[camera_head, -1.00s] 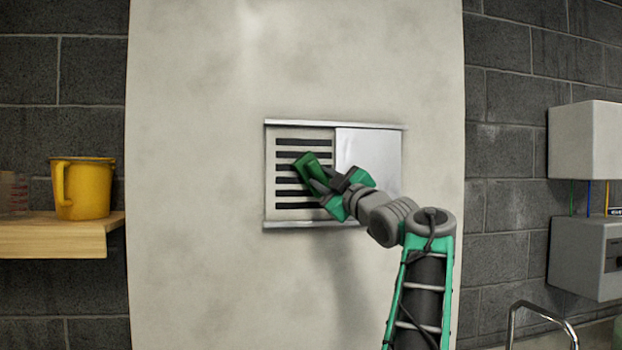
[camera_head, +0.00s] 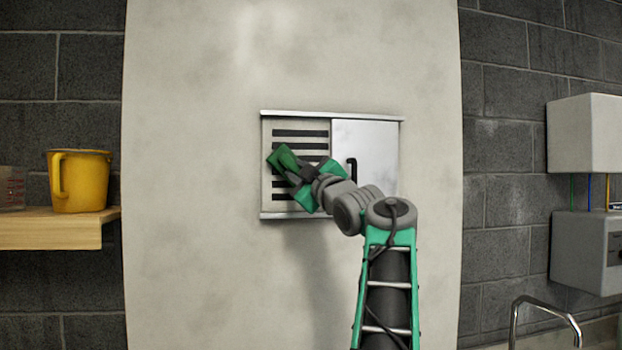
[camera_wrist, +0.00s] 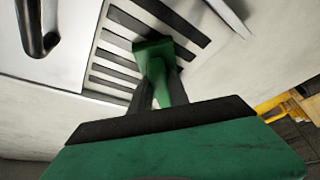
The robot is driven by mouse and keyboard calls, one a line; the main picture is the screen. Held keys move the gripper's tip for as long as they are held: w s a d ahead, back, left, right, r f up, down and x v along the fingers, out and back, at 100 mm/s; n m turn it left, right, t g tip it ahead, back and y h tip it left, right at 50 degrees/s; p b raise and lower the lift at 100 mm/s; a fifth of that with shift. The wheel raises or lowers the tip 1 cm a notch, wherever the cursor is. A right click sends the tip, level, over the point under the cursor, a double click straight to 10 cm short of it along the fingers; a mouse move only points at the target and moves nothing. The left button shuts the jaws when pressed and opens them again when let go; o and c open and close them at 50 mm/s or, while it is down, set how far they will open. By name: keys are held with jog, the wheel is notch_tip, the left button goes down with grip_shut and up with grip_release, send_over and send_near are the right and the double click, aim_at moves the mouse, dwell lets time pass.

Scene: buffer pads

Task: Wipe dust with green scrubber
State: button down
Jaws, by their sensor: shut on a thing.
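The green scrubber (camera_head: 283,158) is held at the left side of a slotted vent (camera_head: 300,133) in the pale wall panel. My gripper (camera_head: 297,175) is shut on the scrubber. In the wrist view the scrubber (camera_wrist: 156,55) lies between my gripper's fingers (camera_wrist: 158,90), over the dark slots of the vent (camera_wrist: 112,70). It looks to be at or very near the vent face; I cannot tell if it touches. No separate dust patch can be made out on the vent.
A sliding metal door (camera_head: 370,150) with a black handle (camera_head: 352,168) covers the vent's right half. Metal rails run above and below. A yellow jug (camera_head: 80,182) stands on a wooden shelf (camera_head: 50,232) at left. Grey boxes (camera_head: 585,255) and a tap (camera_head: 540,305) are at right.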

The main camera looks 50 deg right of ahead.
jog(key=shift+w+a+b, duration=0.35)
jog(key=shift+w+a, duration=0.2)
jog(key=shift+a, duration=0.25)
jog(key=shift+w+a+b, duration=0.35)
jog(key=shift+w+a, duration=0.2)
jog(key=shift+a, duration=0.25)
jog(key=shift+s+a+f+b, duration=0.15)
jog(key=shift+s+a+b, duration=0.1)
jog(key=shift+s+b, duration=0.3)
jog(key=b, duration=0.2)
send_near(276, 167)
jog(key=a+r, duration=0.1)
jog(key=r, duration=0.1)
jog(key=shift+w+a+f, duration=0.1)
jog(key=shift+w+f, duration=0.05)
jog(key=shift+w, duration=0.35)
